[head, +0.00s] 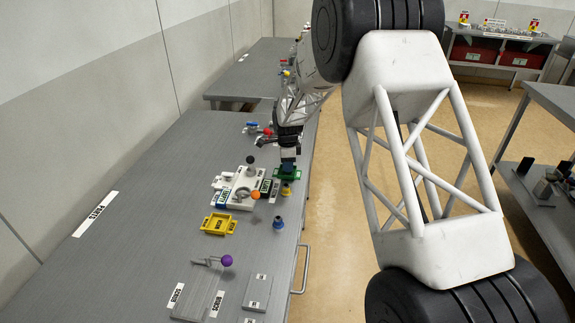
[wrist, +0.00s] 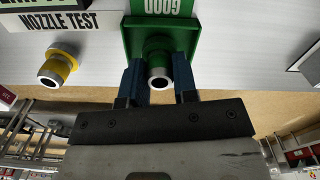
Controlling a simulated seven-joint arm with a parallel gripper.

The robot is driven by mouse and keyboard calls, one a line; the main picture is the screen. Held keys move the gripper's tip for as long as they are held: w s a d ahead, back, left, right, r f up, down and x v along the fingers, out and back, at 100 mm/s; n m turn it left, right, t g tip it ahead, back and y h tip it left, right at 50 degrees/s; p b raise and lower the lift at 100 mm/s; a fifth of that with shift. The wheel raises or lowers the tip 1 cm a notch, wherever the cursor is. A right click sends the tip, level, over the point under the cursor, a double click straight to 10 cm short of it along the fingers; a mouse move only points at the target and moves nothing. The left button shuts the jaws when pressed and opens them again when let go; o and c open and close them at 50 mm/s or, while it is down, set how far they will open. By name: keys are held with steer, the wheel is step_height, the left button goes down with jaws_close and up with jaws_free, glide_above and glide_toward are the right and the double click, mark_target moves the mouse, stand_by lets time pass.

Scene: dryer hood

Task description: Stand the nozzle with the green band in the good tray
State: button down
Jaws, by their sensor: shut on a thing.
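The green tray labelled GOOD (wrist: 132,28) is at the top middle of the wrist view, and also shows in the head view (head: 293,176). My gripper (wrist: 159,84) is shut on the nozzle with the green band (wrist: 158,48). One blue finger is on each side of it, and its pale round end faces the wrist camera. The nozzle is over or in the tray; I cannot tell whether its base touches the floor. In the head view my gripper (head: 288,164) points down at the tray and hides the nozzle.
A yellow-banded nozzle (wrist: 57,68) stands beside the tray, and a blue-banded one (head: 278,223) stands nearer the front. A white test fixture (head: 236,190) with knobs is left of the tray. A yellow tray (head: 218,224) is nearer. The bench's left side is clear.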

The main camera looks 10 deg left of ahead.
steer(key=shift+f, duration=0.2)
steer(key=c, duration=0.9)
jaws_free()
step_height(320, 180, up, 12)
steer(key=shift+r, duration=0.1)
stand_by(0.9)
